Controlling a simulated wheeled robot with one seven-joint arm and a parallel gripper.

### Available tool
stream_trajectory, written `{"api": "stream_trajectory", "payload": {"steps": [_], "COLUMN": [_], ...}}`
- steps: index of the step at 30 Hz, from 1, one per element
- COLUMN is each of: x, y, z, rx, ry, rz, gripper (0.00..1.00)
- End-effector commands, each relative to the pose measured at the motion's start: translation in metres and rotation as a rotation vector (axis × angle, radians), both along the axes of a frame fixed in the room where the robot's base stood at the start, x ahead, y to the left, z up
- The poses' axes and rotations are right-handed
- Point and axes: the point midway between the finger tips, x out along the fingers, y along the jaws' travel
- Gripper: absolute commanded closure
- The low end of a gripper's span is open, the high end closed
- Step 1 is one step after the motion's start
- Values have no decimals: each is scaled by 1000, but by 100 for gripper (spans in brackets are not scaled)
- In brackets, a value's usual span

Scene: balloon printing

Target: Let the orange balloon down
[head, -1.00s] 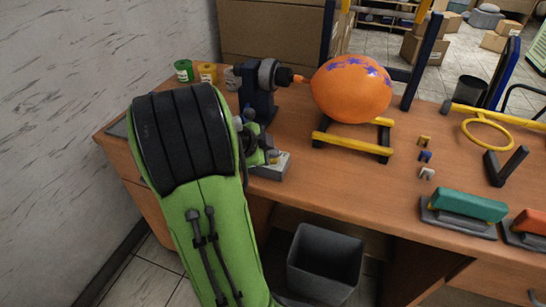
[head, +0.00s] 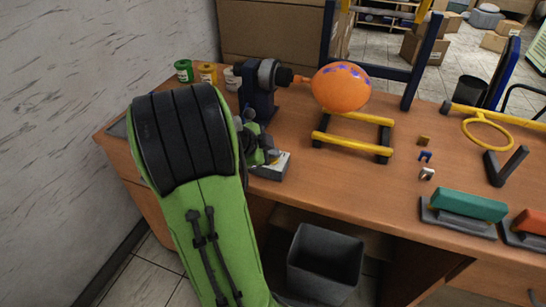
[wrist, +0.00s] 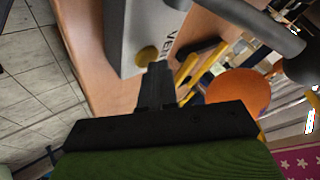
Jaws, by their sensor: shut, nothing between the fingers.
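The orange balloon (head: 340,90), with blue stars on top, sits on the nozzle of a dark blue stand (head: 258,92) and hangs above a yellow-and-black cradle (head: 357,121). It also shows in the wrist view (wrist: 238,90). A grey box (head: 271,166) sits at the desk's front edge. In the wrist view the box (wrist: 128,30) carries lettering starting "VE" and a round yellow button (wrist: 147,54). My gripper (wrist: 156,68) is shut and empty, its tips right at the button. I cannot tell whether they press it. In the head view my arm mostly hides the gripper.
Several small coloured jars (head: 207,73) stand at the back left. Small clips (head: 425,157), a teal-topped block (head: 470,205) and a yellow ring (head: 487,135) are to the right. A grey bin (head: 325,263) stands below the desk.

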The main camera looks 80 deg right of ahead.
Motion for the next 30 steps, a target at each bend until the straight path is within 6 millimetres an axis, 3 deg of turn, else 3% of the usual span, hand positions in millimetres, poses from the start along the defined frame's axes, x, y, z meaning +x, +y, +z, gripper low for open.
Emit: {"api": "stream_trajectory", "payload": {"steps": [24, 30], "x": [0, 1], "y": [0, 0], "z": [0, 10], "rx": [2, 1], "ry": [0, 0], "rz": [0, 1], "gripper": [100, 100]}}
